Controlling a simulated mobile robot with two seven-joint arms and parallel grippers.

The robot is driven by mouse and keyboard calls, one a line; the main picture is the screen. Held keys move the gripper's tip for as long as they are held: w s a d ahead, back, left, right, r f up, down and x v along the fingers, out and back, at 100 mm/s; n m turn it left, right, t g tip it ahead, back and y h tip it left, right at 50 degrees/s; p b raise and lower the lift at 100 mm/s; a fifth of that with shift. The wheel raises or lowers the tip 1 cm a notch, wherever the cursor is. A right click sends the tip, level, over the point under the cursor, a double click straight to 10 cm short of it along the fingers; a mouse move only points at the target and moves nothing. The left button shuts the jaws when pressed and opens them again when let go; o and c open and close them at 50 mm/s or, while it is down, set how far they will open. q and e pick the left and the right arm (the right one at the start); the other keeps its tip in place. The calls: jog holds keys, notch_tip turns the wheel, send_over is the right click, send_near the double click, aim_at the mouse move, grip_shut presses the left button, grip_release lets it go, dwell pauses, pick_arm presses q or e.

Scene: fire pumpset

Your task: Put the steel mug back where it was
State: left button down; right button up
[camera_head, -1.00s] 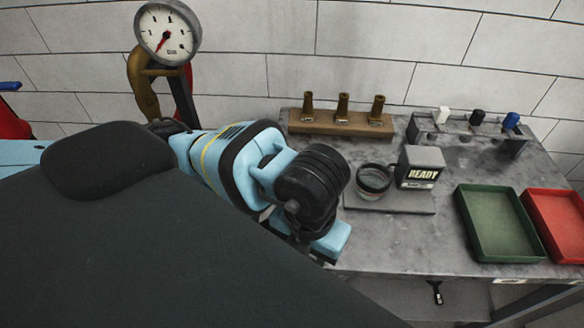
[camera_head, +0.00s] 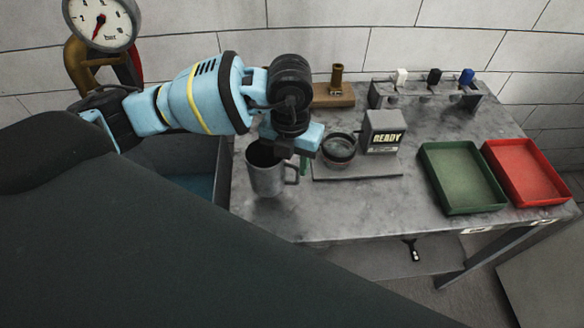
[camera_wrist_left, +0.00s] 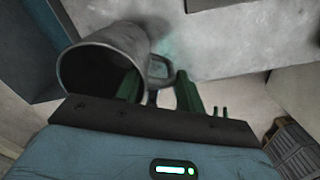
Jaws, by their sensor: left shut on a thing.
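The steel mug (camera_head: 266,180) is a grey metal cup with a handle, upright at the left end of the grey bench. My left gripper (camera_head: 303,166) is at its handle side, below the blue wrist. In the left wrist view the mug (camera_wrist_left: 88,62) shows its open mouth. I cannot tell whether the mug's base touches the bench. My right gripper is out of view.
Right of the mug stand a plate (camera_head: 355,168) with a round dark holder (camera_head: 338,150) and a READY box (camera_head: 384,132). Further right are a green tray (camera_head: 462,178) and a red tray (camera_head: 526,172). The bench front (camera_head: 330,215) is clear. A dark bin (camera_head: 190,160) lies left.

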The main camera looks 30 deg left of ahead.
pick_arm(q)
jog(key=shift+w+f, duration=0.15)
jog(key=shift+f, duration=1.6)
jog(key=shift+f, duration=0.1)
jog(key=c, duration=0.9)
grip_release()
notch_tip(320, 180, up, 12)
jog(key=shift+a+r, duration=0.1)
